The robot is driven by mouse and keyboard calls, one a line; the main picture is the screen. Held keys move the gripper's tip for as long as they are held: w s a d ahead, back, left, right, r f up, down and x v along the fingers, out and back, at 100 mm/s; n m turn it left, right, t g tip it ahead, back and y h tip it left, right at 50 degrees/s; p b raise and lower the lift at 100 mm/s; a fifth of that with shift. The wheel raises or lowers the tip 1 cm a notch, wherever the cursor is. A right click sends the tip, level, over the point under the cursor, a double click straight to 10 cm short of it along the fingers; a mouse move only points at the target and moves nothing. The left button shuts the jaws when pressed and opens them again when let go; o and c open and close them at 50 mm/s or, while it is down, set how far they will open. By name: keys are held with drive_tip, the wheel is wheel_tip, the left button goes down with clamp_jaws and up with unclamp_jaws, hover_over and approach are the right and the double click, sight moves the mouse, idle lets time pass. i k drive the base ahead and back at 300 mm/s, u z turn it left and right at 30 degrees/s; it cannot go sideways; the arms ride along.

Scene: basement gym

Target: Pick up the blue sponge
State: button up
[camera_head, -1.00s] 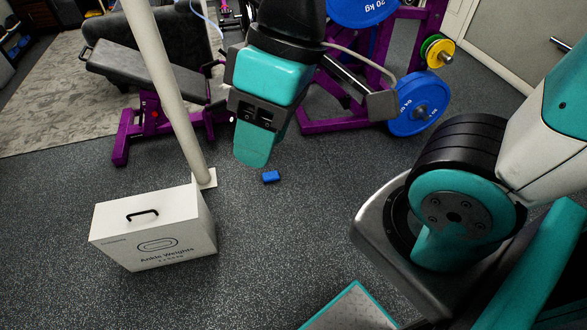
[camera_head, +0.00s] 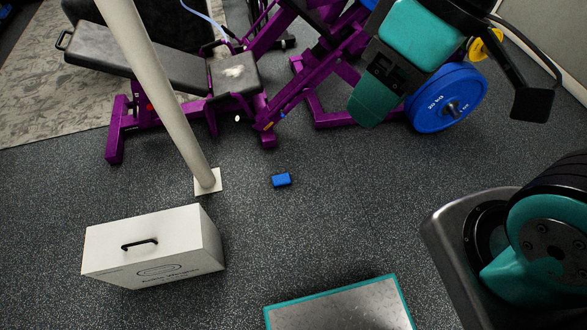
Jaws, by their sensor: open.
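The blue sponge (camera_head: 281,180) is a small block lying flat on the dark speckled floor, near the middle of the view. My gripper (camera_head: 368,108) is the teal and dark end of my arm at the upper right. It is apart from the sponge, to its right and higher in the picture. It is open, with nothing seen in it. Its far side is hidden, and the sponge is fully in sight.
A white pole (camera_head: 160,90) with a square foot stands left of the sponge. A white ankle-weights box (camera_head: 150,245) is at lower left. A purple-framed bench (camera_head: 160,65) and a blue weight plate (camera_head: 445,97) are behind. Floor around the sponge is clear.

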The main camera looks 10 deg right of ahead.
sight(280, 181)
drive_tip(key=u, duration=0.4)
drive_tip(key=i, duration=1)
drive_tip(key=u, duration=0.7)
